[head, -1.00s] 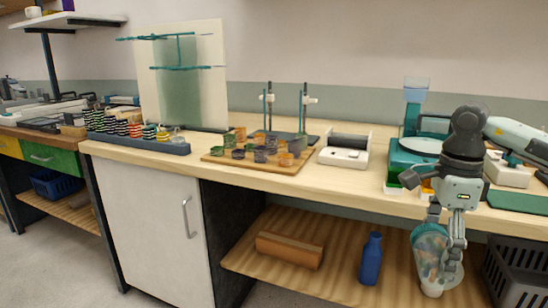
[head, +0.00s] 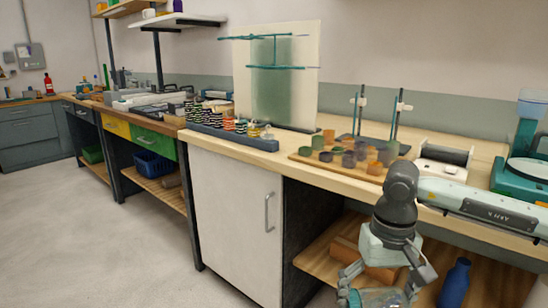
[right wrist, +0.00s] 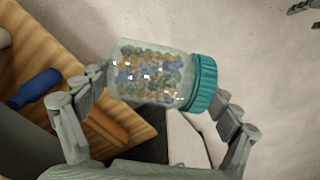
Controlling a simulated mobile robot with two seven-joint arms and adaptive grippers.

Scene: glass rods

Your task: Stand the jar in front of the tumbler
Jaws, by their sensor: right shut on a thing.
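The jar (right wrist: 148,76) is clear, filled with blue, orange and green bits, with a ribbed teal lid (right wrist: 203,84). My right gripper (right wrist: 160,92) is shut on it, one finger at the base end and the other at the lid end. In the head view my right gripper (head: 384,285) is low in front of the bench, and the jar is mostly cut off by the bottom edge. I cannot pick out a tumbler. Grey metal at the top right of the right wrist view may be my left gripper (right wrist: 302,7); its fingers are not clear.
The bench holds a rack of striped stacks (head: 232,136), a board with several small coloured cups (head: 310,157), two rod stands and a white device (head: 443,160). A blue bottle (head: 454,284) stands on the lower shelf. A farther bench (head: 95,101) is at left, with clear floor in front.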

